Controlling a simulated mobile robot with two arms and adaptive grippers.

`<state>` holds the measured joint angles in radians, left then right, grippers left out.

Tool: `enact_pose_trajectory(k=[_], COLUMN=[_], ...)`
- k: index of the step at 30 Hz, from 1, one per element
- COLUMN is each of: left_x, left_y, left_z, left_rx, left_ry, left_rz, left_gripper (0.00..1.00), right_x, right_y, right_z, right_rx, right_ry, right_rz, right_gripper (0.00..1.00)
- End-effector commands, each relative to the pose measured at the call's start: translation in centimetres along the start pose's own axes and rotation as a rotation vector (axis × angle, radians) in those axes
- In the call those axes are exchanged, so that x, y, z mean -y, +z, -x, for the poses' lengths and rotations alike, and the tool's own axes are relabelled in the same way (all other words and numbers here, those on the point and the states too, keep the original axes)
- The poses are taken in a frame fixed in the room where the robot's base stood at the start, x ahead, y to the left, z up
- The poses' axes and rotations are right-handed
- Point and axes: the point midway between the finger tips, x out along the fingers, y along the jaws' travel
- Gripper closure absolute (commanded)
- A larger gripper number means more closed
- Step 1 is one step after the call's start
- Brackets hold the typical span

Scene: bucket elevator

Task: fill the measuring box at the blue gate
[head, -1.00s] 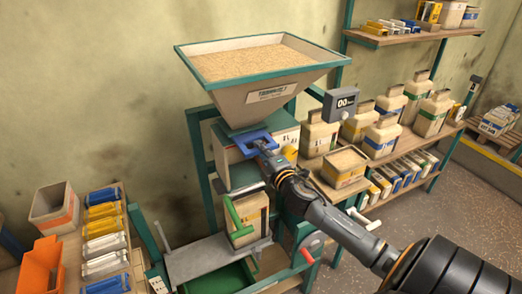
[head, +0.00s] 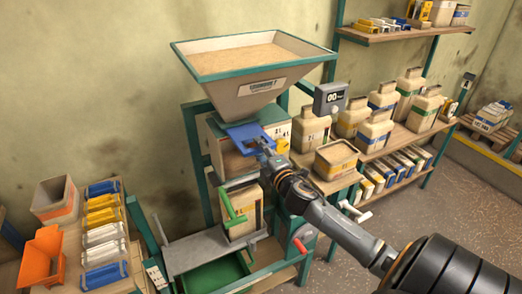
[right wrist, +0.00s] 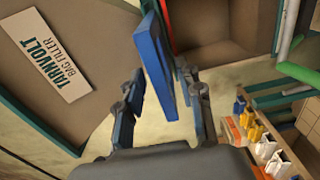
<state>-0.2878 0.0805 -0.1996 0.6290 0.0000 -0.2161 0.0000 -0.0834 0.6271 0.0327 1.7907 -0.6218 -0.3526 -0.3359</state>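The blue gate (head: 240,133) sits under the hopper (head: 262,88), which is full of grain. My right gripper (head: 263,148) is at the gate's near side. In the right wrist view, the blue gate (right wrist: 160,62) fills the space between the fingertips of my right gripper (right wrist: 160,72), which appear closed on it. The measuring box (head: 222,158) appears to be the open-fronted brown housing below the gate; its inside is dark and mostly hidden. The display (head: 330,97) reads 00. My left gripper is not in view.
A green handle (head: 233,208) stands near a carton (head: 246,212) below the gate. A red-knobbed crank (head: 300,246) is at lower right. Filled bags (head: 310,132) crowd the right shelf.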

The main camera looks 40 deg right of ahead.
Motion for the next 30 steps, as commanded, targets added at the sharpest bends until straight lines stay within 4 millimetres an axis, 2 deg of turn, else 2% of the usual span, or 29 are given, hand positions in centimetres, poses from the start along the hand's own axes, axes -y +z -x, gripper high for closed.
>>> enact_pose_trajectory(k=[1, 5, 8, 15, 21, 25, 30], left_x=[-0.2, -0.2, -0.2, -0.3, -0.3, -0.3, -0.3], left_y=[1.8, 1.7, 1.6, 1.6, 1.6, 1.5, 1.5], left_z=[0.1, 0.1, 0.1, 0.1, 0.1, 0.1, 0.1], left_rx=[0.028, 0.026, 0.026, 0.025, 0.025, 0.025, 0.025], left_ry=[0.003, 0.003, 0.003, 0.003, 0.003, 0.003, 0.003], left_rz=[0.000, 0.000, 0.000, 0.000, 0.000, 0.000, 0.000], left_gripper=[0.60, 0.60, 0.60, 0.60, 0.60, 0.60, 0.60], right_x=[0.0, 0.1, 0.1, 0.1, 0.1, 0.0, -0.1], right_y=[0.0, -0.1, 0.0, 0.0, 0.0, 0.0, 0.1], right_z=[0.1, 1.1, 2.6, 7.5, 10.7, 11.8, 12.1], right_rx=[0.000, -0.001, -0.001, 0.001, 0.001, 0.001, 0.001], right_ry=[0.000, -0.002, -0.003, -0.003, -0.001, 0.000, 0.002], right_rz=[0.000, -0.001, -0.001, -0.001, -0.002, -0.001, 0.000], right_gripper=[0.63, 0.63, 0.63, 0.63, 0.63, 0.63, 0.63])
